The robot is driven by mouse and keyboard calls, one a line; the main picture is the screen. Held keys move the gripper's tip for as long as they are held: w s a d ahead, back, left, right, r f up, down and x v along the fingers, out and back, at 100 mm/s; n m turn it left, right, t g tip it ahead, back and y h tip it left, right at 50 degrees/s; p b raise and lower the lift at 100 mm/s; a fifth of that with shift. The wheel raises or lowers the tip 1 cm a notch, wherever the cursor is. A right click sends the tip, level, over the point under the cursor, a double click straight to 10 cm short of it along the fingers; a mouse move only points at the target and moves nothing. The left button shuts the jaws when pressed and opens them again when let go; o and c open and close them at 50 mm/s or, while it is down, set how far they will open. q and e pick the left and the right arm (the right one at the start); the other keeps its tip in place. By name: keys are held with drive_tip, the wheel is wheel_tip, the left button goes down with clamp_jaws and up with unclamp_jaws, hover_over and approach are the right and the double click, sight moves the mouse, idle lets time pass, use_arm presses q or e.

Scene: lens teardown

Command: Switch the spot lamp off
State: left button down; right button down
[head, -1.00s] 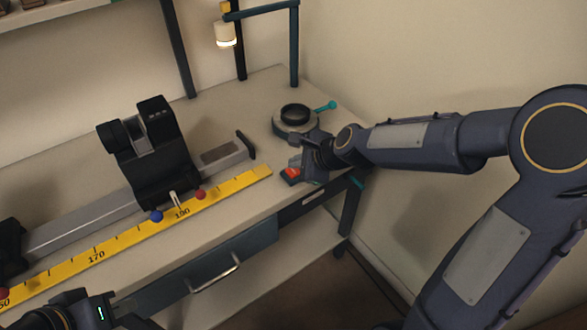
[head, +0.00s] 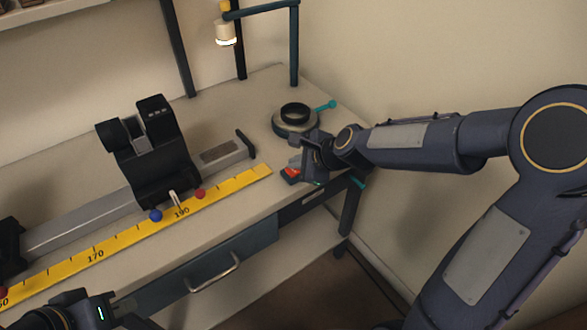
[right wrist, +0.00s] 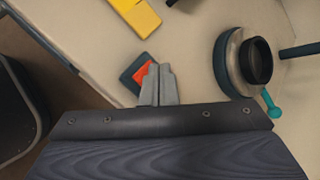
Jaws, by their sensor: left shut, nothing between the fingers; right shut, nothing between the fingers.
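The spot lamp (head: 226,34) hangs from a dark arm at the top of the head view, with a bright white underside. A small dark switch box with a red rocker (head: 291,173) sits at the table's front right edge. In the right wrist view the red rocker (right wrist: 144,60) shows beside my fingertips, partly hidden by them. My right gripper (head: 296,163) is shut and empty, its tips over or against the switch; contact cannot be told. In the right wrist view its fingers (right wrist: 159,68) are together. My left gripper (head: 126,306) is shut and empty at the bottom left.
A ring-shaped holder (head: 281,123) with a teal knob stands just behind the right gripper. A yellow ruler (head: 130,231) and a rail with a black carriage (head: 154,155) fill the left of the table. A drawer (head: 240,256) is below the front edge.

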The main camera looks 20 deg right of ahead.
sight(297, 172)
drive_tip(key=shift+f, duration=0.25)
idle(0.4)
drive_tip(key=shift+r+p, duration=0.45)
drive_tip(key=shift+r, duration=0.05)
wheel_tip(297, 172, up, 6)
drive_tip(key=p, duration=0.6)
idle(0.4)
